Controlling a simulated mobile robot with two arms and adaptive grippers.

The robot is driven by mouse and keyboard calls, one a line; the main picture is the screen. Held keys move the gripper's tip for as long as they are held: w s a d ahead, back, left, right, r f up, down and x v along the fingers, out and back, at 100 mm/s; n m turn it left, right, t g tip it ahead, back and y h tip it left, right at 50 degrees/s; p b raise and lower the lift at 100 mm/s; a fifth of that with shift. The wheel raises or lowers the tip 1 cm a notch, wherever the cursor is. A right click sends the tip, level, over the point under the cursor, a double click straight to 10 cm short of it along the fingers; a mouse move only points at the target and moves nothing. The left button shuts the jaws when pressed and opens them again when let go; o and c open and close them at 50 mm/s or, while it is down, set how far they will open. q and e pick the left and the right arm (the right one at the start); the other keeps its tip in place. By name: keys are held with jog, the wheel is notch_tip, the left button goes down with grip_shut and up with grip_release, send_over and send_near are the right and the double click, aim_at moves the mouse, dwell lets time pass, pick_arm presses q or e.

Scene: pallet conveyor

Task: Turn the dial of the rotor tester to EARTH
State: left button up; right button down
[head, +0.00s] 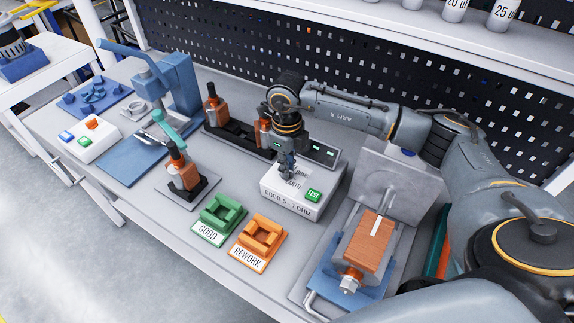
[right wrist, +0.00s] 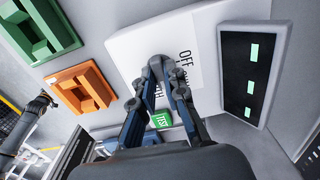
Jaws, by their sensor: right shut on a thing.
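The rotor tester (head: 290,205) is a white box on the bench, marked "GOOD 5 . 1 OHM" on its front, with a green TEST button (head: 314,195). EARTH shows on its top face beside my right gripper (head: 286,174). The right gripper points down at the dial area. In the right wrist view, its two fingers (right wrist: 160,64) close together over the white tester top (right wrist: 135,45), shut on the dial. The fingers hide the dial and part of the lettering; OFF is readable beside them. The dial's pointing direction cannot be seen. My left gripper is not in the head view.
Green GOOD (head: 219,219) and orange REWORK (head: 257,243) nests stand left of the tester. A dark rail with green lights (head: 318,150) lies behind it. A blue press (head: 175,85) stands at the left.

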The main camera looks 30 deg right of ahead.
jog(key=c, duration=1.4)
grip_release()
notch_tip(320, 180, up, 12)
jog(key=shift+f, duration=0.1)
